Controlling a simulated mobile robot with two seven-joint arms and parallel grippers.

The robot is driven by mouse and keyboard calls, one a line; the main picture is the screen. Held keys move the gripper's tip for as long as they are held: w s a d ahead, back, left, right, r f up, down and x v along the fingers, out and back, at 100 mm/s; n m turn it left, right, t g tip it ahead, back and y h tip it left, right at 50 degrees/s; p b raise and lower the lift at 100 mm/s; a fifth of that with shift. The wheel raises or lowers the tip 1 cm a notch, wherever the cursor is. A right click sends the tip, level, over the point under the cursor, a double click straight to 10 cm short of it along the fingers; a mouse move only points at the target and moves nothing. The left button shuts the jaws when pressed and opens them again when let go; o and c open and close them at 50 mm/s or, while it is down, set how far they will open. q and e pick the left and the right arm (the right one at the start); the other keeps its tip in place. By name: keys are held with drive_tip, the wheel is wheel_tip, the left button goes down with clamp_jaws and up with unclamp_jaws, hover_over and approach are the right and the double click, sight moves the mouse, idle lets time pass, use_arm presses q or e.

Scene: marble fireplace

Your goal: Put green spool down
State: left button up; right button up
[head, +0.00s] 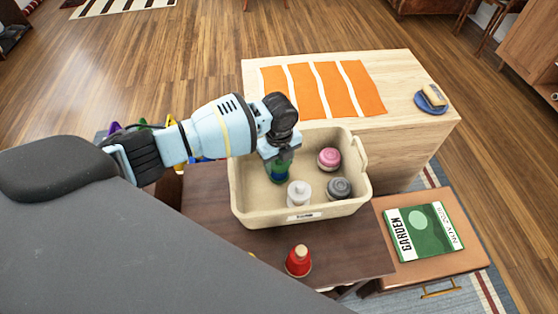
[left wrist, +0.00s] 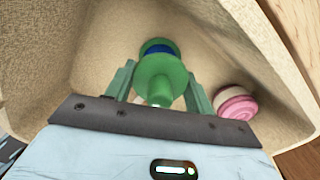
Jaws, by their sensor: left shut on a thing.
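The green spool (head: 280,170) is between the fingers of my left gripper (head: 278,155), inside the beige bin (head: 240,190) at its left part. In the left wrist view the green spool (left wrist: 160,78) shows a blue band at its far end, and the left gripper's two fingers (left wrist: 160,90) stand on either side of it. Whether the spool touches the bin floor is hard to tell. My right gripper is not in view.
The bin also holds a pink spool (head: 329,158), a white spool (head: 299,192) and a grey spool (head: 339,188). A red spool (head: 299,260) stands on the dark table (head: 220,240) in front of the bin. A magazine (head: 424,232) lies at the right.

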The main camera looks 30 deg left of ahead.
use_arm(q)
drive_tip(key=shift+f, duration=0.2)
drive_tip(key=o, duration=1)
drive_tip(key=shift+r, duration=0.1)
wheel_tip(320, 180, up, 11)
drive_tip(key=shift+f+p, duration=0.15)
drive_tip(key=shift+p, duration=0.65)
drive_tip(key=shift+r, duration=0.75)
